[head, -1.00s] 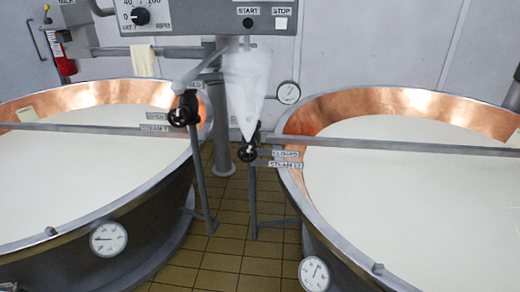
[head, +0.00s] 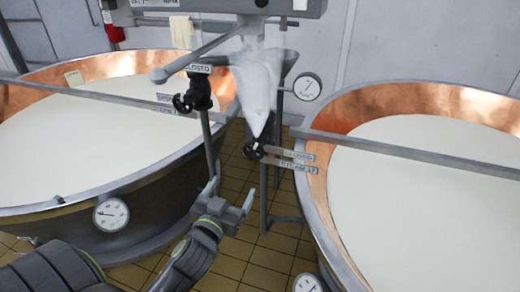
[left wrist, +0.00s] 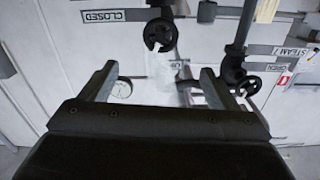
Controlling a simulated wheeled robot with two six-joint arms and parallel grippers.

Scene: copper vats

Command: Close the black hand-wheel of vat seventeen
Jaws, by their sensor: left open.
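A black hand-wheel (head: 255,148) sits on a pipe between the two vats, beside plates reading CLOSED (head: 299,156) and STEAM 17 (head: 299,168) at the right vat's rim. What seems the same hand-wheel (left wrist: 160,35) shows upside down at the top of the left wrist view, with a CLOSED plate to its left. A second black hand-wheel (head: 183,104) is at the left vat, by small plates hard to read. My left gripper (head: 231,194) is open and empty, below and in front of the seventeen wheel, touching nothing visible. My right gripper is not in view.
The left vat (head: 40,222) and right vat (head: 420,98), both copper-lined, hold white liquid. A white cloth bag (head: 257,85) hangs just above the seventeen wheel. Upright pipes (head: 205,145) stand near my left gripper. A round gauge (head: 307,87) is behind. Tiled floor shows between the vats.

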